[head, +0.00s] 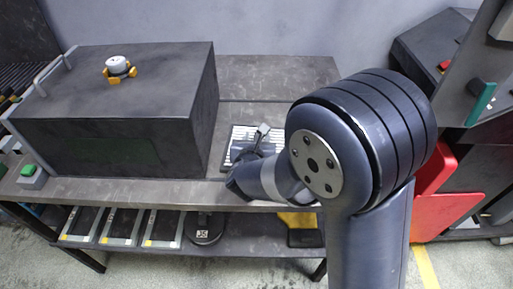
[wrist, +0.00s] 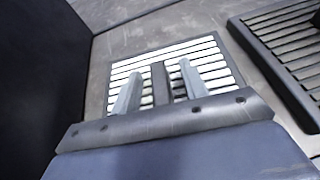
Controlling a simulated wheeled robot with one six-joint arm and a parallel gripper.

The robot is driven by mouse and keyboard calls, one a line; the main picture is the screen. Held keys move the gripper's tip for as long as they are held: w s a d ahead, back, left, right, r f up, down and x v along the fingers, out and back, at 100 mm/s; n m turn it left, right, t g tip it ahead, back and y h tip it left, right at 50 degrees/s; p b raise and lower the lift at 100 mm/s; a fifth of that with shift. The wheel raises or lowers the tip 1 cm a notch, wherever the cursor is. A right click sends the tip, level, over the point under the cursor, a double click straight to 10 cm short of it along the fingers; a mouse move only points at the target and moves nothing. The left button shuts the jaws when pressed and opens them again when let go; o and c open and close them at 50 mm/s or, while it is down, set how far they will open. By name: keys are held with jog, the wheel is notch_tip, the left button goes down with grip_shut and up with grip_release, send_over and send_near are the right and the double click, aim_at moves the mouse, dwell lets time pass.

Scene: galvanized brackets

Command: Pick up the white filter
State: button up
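The white filter (wrist: 212,60) is a flat panel of white slats in a grey frame, lying on the workbench. A dark upright bar (wrist: 160,84) crosses its middle. In the head view the filter (head: 238,134) shows only in part, behind my gripper (head: 252,152). In the wrist view my gripper (wrist: 160,70) is open over the filter, one finger on each side of the dark bar, with gaps visible on both sides. I cannot tell how far the fingertips are above the slats.
A second, darker slatted panel (wrist: 290,45) lies to the right in the wrist view. A lower shelf (head: 260,238) holds trays (head: 120,226). The bench behind is clear.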

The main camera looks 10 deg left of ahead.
grip_shut()
jog(key=shift+r, duration=0.15)
dwell(0.4)
